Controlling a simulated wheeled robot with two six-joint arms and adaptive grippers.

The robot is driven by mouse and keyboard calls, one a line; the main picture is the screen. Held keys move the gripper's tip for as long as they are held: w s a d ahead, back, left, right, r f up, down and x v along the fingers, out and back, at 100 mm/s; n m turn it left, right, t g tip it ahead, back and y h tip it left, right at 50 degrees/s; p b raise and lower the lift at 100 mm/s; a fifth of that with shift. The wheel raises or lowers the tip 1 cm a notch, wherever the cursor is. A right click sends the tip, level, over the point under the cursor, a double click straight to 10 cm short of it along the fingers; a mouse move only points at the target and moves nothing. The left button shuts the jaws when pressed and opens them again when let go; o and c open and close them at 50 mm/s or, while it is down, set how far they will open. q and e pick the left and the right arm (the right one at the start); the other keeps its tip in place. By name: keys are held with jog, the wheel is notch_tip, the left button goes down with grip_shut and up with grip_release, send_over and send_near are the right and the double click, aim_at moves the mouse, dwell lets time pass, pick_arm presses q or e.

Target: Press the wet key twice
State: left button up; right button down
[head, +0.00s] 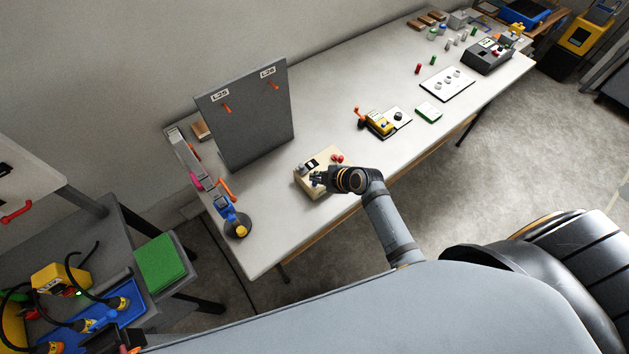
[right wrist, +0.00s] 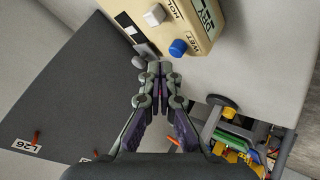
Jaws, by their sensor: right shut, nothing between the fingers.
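A beige box device (head: 304,184) stands near the front edge of the long table; it also fills the top of the right wrist view (right wrist: 228,47). There it has a blue key (right wrist: 178,47) beside the label WET, a pale grey key (right wrist: 154,15) beside a label starting HOL, and a display (right wrist: 206,12) with dark characters. My right gripper (head: 317,179) is at the device's near side. In the right wrist view its fingers (right wrist: 157,68) are shut and empty, with the tips just below and left of the blue key, apparently apart from it. My left gripper is not in view.
A grey upright panel (head: 243,115) with orange hooks stands behind the device. A blue and orange stand (head: 228,206) is to its left. The table front near the device is clear.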

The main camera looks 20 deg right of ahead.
aim_at(317, 186)
jog(key=shift+f+b, duration=0.35)
jog(key=shift+f, duration=0.05)
jog(key=shift+f+b, duration=0.35)
jog(key=shift+f, duration=0.05)
dwell(0.4)
jog(key=shift+r, duration=0.1)
jog(key=shift+r+p, duration=0.75)
notch_tip(317, 186, up, 6)
jog(key=p, duration=0.5)
dwell(0.5)
